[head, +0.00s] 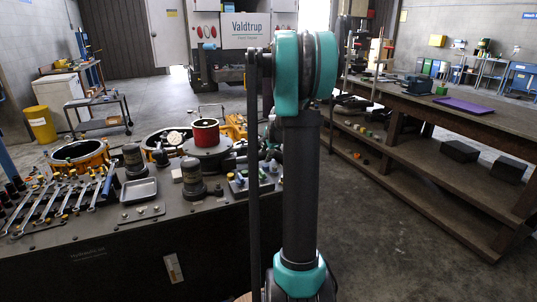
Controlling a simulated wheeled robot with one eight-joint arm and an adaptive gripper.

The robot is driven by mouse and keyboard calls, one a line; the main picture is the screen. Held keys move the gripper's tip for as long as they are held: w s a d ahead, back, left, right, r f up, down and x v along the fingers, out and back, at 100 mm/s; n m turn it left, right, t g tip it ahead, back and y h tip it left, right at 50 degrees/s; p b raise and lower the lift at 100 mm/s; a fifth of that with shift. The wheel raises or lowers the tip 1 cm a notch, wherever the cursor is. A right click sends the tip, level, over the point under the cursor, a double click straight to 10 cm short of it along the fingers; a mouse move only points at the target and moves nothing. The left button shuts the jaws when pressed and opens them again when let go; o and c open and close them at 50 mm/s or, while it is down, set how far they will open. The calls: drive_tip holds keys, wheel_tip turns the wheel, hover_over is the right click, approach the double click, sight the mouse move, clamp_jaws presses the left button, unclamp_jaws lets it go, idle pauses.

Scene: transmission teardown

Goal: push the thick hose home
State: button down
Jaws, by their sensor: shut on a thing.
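My arm, with its dark link and teal joints, stands upright across the middle of the head view. My gripper is not in view; the arm seems to hide it. I cannot make out the thick hose or what it fits onto. Parts of a transmission lie on the dark bench (130,245): an orange housing (80,153) at the left, and a red cylinder (205,133) on a dark round flange (207,152) nearer my arm. Small fittings (250,181) sit close to the left of my arm, partly hidden behind it.
Several wrenches (60,203) lie at the bench's left, beside a grey metal tray (139,190). Two dark cylindrical parts stand near the tray, one of them in front (193,176). A long wooden workbench (455,113) runs along the right. The floor (375,240) between is clear.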

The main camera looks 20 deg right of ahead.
drive_tip(key=c, duration=1.3)
unclamp_jaws()
drive_tip(key=shift+a, duration=0.35)
drive_tip(key=shift+d, duration=0.1)
drive_tip(key=shift+s+r, duration=0.3)
drive_tip(key=shift+r, duration=0.15)
drive_tip(key=v, duration=1.1)
